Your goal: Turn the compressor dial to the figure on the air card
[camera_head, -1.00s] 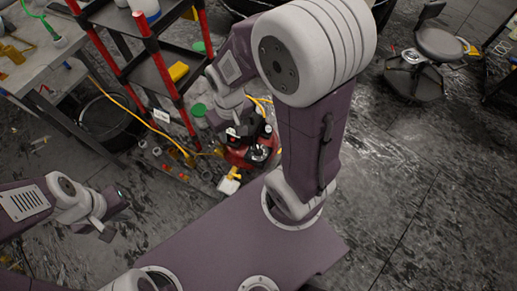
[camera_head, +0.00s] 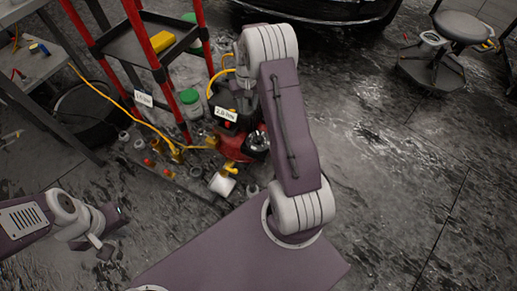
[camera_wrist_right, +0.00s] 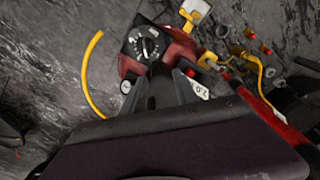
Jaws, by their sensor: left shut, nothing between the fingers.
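The red compressor (camera_head: 235,147) stands on the floor beside the red-post rack, with dark parts on top. In the right wrist view its black panel (camera_wrist_right: 135,42) carries a round dial (camera_wrist_right: 149,46) with white marks around it; the pointer's figure is too small to read. A white card (camera_head: 226,114) by the compressor seems to read 2.0 bar; it also shows in the wrist view (camera_wrist_right: 199,89). My right gripper (camera_wrist_right: 167,70) has its dark fingers just below the dial, apparently not around it; their gap is unclear. My left gripper (camera_head: 105,250) is shut and empty, away from the compressor.
The rack (camera_head: 137,45) stands close to the compressor and bears a white label (camera_head: 144,98). A yellow hose (camera_head: 110,97) runs to fittings (camera_head: 175,155) on the floor. A bench is at left, a stool (camera_head: 460,27) at upper right.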

